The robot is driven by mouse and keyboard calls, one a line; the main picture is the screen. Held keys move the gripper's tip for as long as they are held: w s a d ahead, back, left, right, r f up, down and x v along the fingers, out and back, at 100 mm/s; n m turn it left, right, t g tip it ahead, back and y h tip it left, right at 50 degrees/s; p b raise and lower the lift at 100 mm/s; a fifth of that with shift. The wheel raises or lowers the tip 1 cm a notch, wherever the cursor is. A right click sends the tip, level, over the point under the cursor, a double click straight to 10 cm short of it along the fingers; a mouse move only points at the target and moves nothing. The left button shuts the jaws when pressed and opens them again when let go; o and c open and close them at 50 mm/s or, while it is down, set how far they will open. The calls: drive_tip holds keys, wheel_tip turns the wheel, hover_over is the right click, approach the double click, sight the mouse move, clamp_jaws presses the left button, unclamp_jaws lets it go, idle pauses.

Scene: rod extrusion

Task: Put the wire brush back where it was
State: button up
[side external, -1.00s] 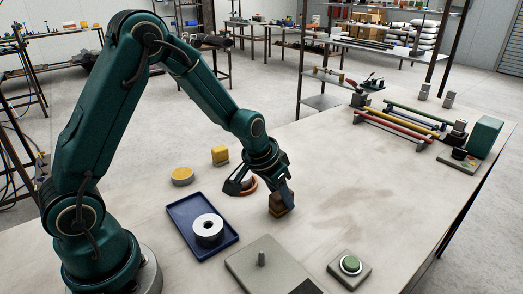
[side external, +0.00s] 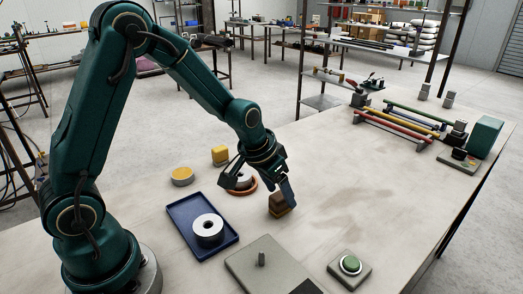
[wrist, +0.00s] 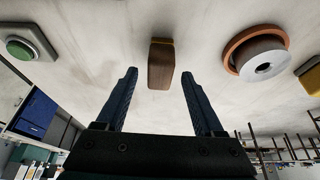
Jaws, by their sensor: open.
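The wire brush (side external: 277,205) is a small brown block with a tan lower edge. It stands on the bench right of the orange ring-shaped holder (side external: 239,187). In the wrist view the brush (wrist: 160,68) lies ahead of and between the two finger ends, with bare space on both sides. My gripper (side external: 258,195) is open and empty, just above the bench; one finger is close to the brush in the side view. I cannot tell the exact height of the fingertips over it.
A blue tray (side external: 180,212) holds a metal ring (side external: 207,229). A yellow tin (side external: 182,176) and a yellow block (side external: 220,155) stand behind. The bench right of the brush is clear.

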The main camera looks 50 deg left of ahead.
drive_tip(key=v, duration=0.9)
drive_tip(key=s+d+r, duration=0.1)
drive_tip(key=s+r, duration=0.1)
drive_tip(key=s, duration=0.5)
drive_tip(key=s+d+r+t, duration=0.1)
drive_tip(key=s, duration=0.7)
drive_tip(key=shift+r, duration=0.4)
